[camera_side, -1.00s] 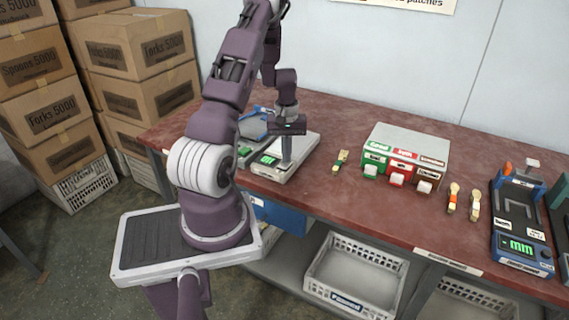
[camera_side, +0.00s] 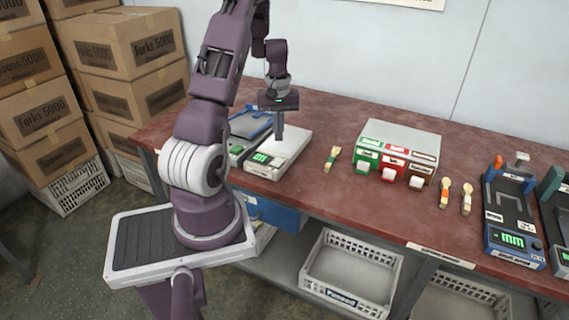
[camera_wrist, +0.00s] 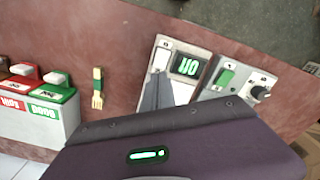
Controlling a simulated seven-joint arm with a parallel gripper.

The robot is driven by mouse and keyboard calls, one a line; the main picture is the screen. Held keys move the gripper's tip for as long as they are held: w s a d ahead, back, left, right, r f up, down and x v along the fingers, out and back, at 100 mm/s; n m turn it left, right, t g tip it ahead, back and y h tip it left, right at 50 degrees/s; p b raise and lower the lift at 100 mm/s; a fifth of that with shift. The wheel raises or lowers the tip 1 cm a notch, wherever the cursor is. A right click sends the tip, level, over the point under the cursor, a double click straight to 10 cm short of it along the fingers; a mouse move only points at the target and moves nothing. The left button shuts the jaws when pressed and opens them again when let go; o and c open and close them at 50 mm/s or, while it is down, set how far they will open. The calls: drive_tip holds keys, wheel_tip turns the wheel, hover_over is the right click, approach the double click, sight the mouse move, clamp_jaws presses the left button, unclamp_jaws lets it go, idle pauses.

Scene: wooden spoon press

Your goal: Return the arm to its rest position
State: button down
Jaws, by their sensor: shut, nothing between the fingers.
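My gripper (camera_side: 280,138) is shut and empty. Its narrow grey fingers point down above the white-topped device with a green display (camera_side: 280,155) at the left of the table. In the wrist view my fingers (camera_wrist: 155,92) cover part of that device (camera_wrist: 180,90), whose display is lit green. A gap between fingertips and device is hard to judge. My purple arm is bent, with the forearm raised and the hand hanging down over the table.
A wooden fork (camera_side: 331,159) lies right of the device. A box with green, red and brown sections (camera_side: 400,140) stands beyond it, then two wooden utensils (camera_side: 445,192) and a blue device (camera_side: 512,225). A blue-framed device (camera_side: 250,122) stands behind left. Cartons (camera_side: 130,70) are stacked left.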

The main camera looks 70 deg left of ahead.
drive_tip(key=w+d+r+m+t, duration=0.1)
drive_tip(key=w+d+r+m, duration=0.25)
drive_tip(key=d+r, duration=0.55)
drive_tip(key=w+d+r+m+t, duration=0.2)
drive_tip(key=d+r+m, duration=0.2)
drive_tip(key=d+r, duration=0.6)
drive_tip(key=s+d+r+m+t, duration=0.2)
drive_tip(key=s+d+m, duration=0.5)
drive_tip(key=s+d, duration=0.6)
drive_tip(key=d, duration=0.4)
drive_tip(key=shift+s+d+t, duration=0.25)
drive_tip(key=shift+s+t, duration=0.05)
drive_tip(key=shift+s, duration=0.1)
drive_tip(key=shift+m, duration=0.25)
